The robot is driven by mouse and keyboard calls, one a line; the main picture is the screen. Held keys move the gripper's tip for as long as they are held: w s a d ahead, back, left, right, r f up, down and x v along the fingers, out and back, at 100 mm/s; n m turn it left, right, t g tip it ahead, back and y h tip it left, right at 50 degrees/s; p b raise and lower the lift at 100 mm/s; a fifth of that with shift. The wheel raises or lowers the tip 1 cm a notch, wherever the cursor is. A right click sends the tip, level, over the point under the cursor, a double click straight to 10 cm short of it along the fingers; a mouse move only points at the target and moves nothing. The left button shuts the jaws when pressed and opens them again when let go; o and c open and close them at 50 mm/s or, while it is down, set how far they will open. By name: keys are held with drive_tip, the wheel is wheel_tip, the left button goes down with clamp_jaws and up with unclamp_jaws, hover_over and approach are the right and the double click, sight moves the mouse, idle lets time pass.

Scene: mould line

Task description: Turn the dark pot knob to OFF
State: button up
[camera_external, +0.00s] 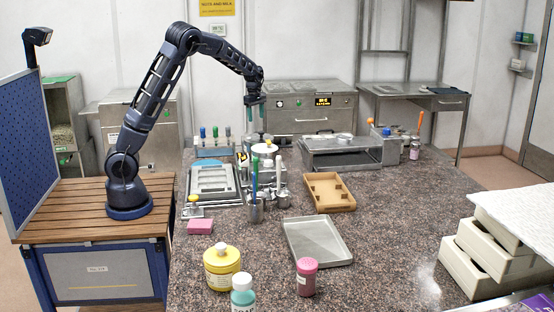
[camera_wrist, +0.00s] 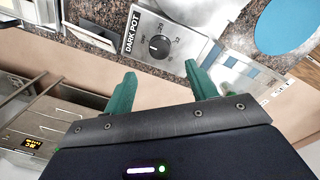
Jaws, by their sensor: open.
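The dark pot knob (camera_wrist: 159,46) is a small round black dial on a grey panel, next to a label (camera_wrist: 132,32) reading DARK POT. Scale marks surround it, but its exact setting is too small to read. My gripper (camera_wrist: 160,70) has two green fingers spread apart, with nothing between them. In the wrist view the knob appears just beyond the gap between the fingertips, apart from them. In the external view my gripper (camera_external: 259,123) points down above the equipment at the back of the counter; the knob cannot be made out there.
A white pot (camera_external: 265,148) stands below my gripper. Bottles in a rack (camera_external: 213,152) are to its left, and a cup of pens (camera_external: 256,210) is in front. A brown tray (camera_external: 329,193) and a metal tray (camera_external: 317,242) lie nearer. The counter's right middle is clear.

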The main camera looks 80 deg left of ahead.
drive_tip(key=shift+r, duration=1.1)
drive_tip(key=s+d+r+m+t+h, duration=0.1)
drive_tip(key=s+d+r+m, duration=0.35)
drive_tip(key=d, duration=0.35)
drive_tip(key=s+d+r+m+t, duration=0.1)
drive_tip(key=s+d+r+m, duration=0.3)
drive_tip(key=d, duration=0.5)
drive_tip(key=s+d+r+m+h, duration=0.1)
drive_tip(key=s+d+r+m, duration=0.3)
drive_tip(key=d, duration=0.4)
drive_tip(key=s+d+f+m+t, duration=0.1)
drive_tip(key=s+d+m, duration=0.5)
drive_tip(key=s, duration=0.5)
drive_tip(key=s+d+f+m+t+y, duration=0.1)
drive_tip(key=s+d+m, duration=0.5)
drive_tip(key=s+d, duration=0.4)
drive_tip(key=shift+s+f+y, duration=0.15)
drive_tip(key=shift+s+y, duration=0.15)
drive_tip(key=shift+s, duration=0.45)
